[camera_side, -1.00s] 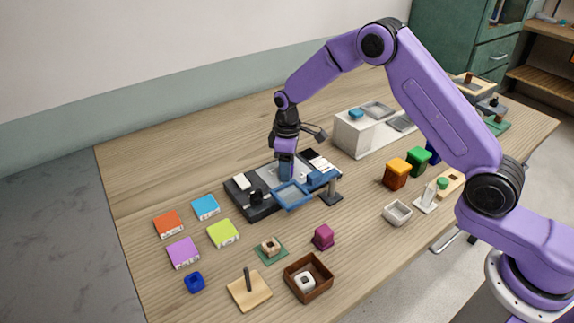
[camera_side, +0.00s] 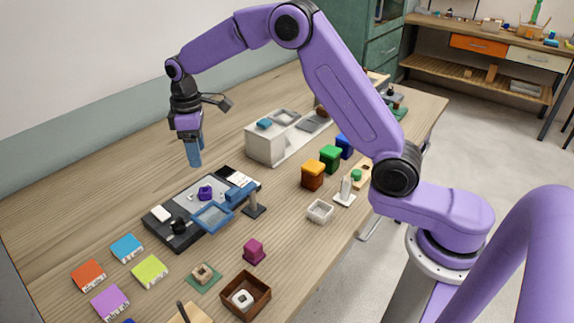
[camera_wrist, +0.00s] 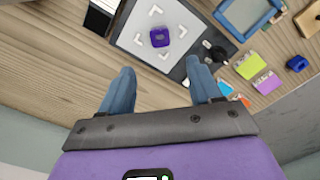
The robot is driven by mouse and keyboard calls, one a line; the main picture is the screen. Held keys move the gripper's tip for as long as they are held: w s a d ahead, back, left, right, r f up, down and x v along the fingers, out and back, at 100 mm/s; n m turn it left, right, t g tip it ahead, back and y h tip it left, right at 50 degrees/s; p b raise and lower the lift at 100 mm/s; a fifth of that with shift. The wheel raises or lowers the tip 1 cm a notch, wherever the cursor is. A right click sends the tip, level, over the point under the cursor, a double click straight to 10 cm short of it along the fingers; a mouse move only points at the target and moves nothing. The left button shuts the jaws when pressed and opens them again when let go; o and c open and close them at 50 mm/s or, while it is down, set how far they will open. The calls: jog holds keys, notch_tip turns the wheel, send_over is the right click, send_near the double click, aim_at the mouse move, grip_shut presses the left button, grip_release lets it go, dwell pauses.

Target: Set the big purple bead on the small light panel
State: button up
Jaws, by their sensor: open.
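The big purple bead (camera_side: 205,193) sits on the pale light panel (camera_side: 186,190) of a dark tray-like device. In the wrist view the bead (camera_wrist: 159,37) lies inside four white corner marks on the grey panel (camera_wrist: 180,22), near their middle, with a hole in its top. My gripper (camera_side: 195,164) is raised above the panel's far side, clear of the bead. In the wrist view my gripper (camera_wrist: 160,72) has its two blue fingers wide apart with nothing between them.
A black knob (camera_side: 179,226) and white block sit on the device. Coloured tiles (camera_side: 127,248), a magenta cube (camera_side: 254,248) and a brown box (camera_side: 246,295) lie nearer. A white unit (camera_side: 266,142) stands behind right.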

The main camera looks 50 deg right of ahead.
jog(key=shift+s, duration=0.1)
jog(key=s+a+r+n, duration=0.1)
jog(key=s+r, duration=0.1)
jog(key=s, duration=0.7)
jog(key=s+a+r+n, duration=0.1)
jog(key=s+r, duration=0.2)
jog(key=s, duration=0.6)
jog(key=s+d+f, duration=0.1)
jog(key=s+d, duration=0.4)
jog(key=s, duration=0.6)
jog(key=s+d+n, duration=0.1)
jog(key=s+d, duration=0.3)
jog(key=s, duration=0.7)
jog(key=shift+d+f+n, duration=0.3)
jog(key=shift+d+f, duration=0.05)
